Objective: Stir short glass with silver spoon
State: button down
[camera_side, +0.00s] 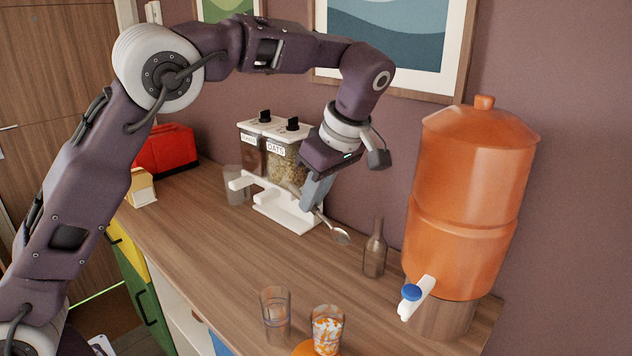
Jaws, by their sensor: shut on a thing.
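My gripper (312,203) is in front of the white cereal dispenser, above the counter. It is shut on the silver spoon (341,236), whose bowl hangs down to the right below the fingers. The spoon's handle is partly hidden by the fingers. Two glasses stand at the front of the counter, well apart from the spoon: a plain clear glass (276,315) and, right of it, a glass with an orange and white pattern (327,328). I cannot tell for certain which one is the short glass.
The dispenser (272,208) stands close behind my gripper, with another clear glass (236,188) at its left. A dark bottle (375,255) and a large orange drink dispenser (468,190) stand at right. The middle of the wooden counter (225,250) is clear.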

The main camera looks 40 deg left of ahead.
jog(key=s+d+f+m+t+y, duration=0.1)
jog(key=s+d+m+y, duration=0.15)
jog(key=s+y, duration=0.2)
notch_tip(320, 180, up, 4)
jog(key=m+t+y, duration=0.3)
jog(key=t, duration=0.2)
send_over(327, 333)
jog(key=w+a, duration=0.1)
jog(key=w, duration=0.1)
notch_tip(327, 333, down, 17)
jog(key=shift+a+t, duration=0.3)
jog(key=shift+a, duration=0.05)
jog(key=shift+y, duration=0.25)
